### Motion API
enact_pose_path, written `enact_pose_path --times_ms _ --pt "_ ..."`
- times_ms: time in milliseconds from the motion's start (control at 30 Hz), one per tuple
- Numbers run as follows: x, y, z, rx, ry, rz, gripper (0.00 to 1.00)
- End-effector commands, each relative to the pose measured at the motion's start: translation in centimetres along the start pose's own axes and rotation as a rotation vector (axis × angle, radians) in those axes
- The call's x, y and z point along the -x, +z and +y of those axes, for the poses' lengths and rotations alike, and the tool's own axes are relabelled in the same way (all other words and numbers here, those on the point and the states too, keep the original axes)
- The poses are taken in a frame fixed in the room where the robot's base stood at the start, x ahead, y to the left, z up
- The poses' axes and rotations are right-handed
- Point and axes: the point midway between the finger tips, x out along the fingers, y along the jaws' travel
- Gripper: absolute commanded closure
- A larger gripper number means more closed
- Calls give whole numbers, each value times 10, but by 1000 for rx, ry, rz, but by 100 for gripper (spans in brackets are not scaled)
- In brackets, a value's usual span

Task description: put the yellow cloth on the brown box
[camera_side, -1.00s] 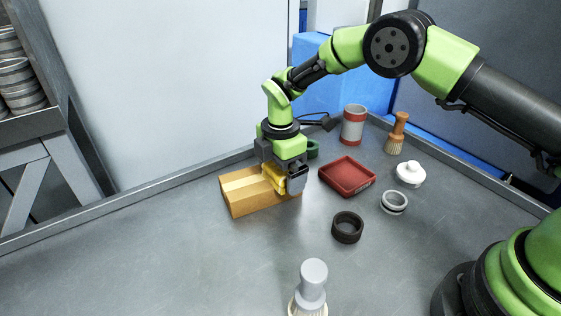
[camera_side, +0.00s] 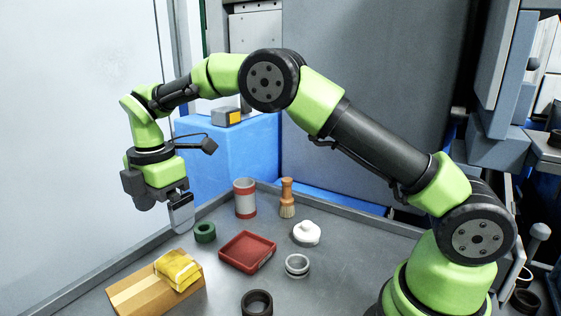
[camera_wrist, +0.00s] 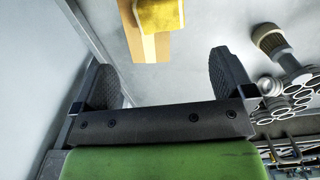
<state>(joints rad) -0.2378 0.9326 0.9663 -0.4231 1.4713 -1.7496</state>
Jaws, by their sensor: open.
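The yellow cloth (camera_side: 178,270) lies folded on top of the brown box (camera_side: 135,296), toward its right end. In the wrist view the cloth (camera_wrist: 158,15) covers part of the box (camera_wrist: 148,46). My gripper (camera_side: 181,212) is above the box and apart from the cloth in the side view. Its two fingers (camera_wrist: 165,85) are spread wide with nothing between them in the wrist view.
A red tray (camera_side: 247,251), a green ring (camera_side: 205,232), a red-and-grey can (camera_side: 245,198), a brush (camera_side: 287,198), a white lidded pot (camera_side: 306,233), a grey ring (camera_side: 297,266) and a black ring (camera_side: 257,303) stand right of the box. A raised table rim (camera_side: 125,262) runs behind it.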

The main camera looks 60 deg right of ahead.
Motion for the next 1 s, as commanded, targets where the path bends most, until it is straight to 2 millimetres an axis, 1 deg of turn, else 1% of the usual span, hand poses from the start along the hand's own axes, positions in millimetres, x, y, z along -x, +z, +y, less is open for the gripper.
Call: enact_pose_path --times_ms 67,133,167,200,267,300,367,400,467,533,567,600,667,700,800,900,1000 --pt "12 3 -3 -43 16 9 0" --pt "30 8 -8 -123 41 26 0" --pt "40 10 -12 -169 54 36 0" --pt "55 14 -19 -239 75 52 0" --pt "77 21 -32 -361 105 83 0" --pt "91 26 -43 -447 125 106 0" --pt "110 33 -60 -576 153 145 0" --pt "122 38 -73 -662 172 172 0" --pt "136 44 -93 -791 194 215 0" --pt "148 51 -118 -942 220 271 0" --pt "153 53 -129 -1006 228 297 0" --pt "157 57 -144 -1091 238 332 0" --pt "161 62 -166 -1218 252 388 0" --pt "162 64 -181 -1303 258 427 0" --pt "159 69 -214 -1497 266 524 0" --pt "151 72 -239 -1653 265 610 0" --pt "143 74 -255 -1760 257 672 0"
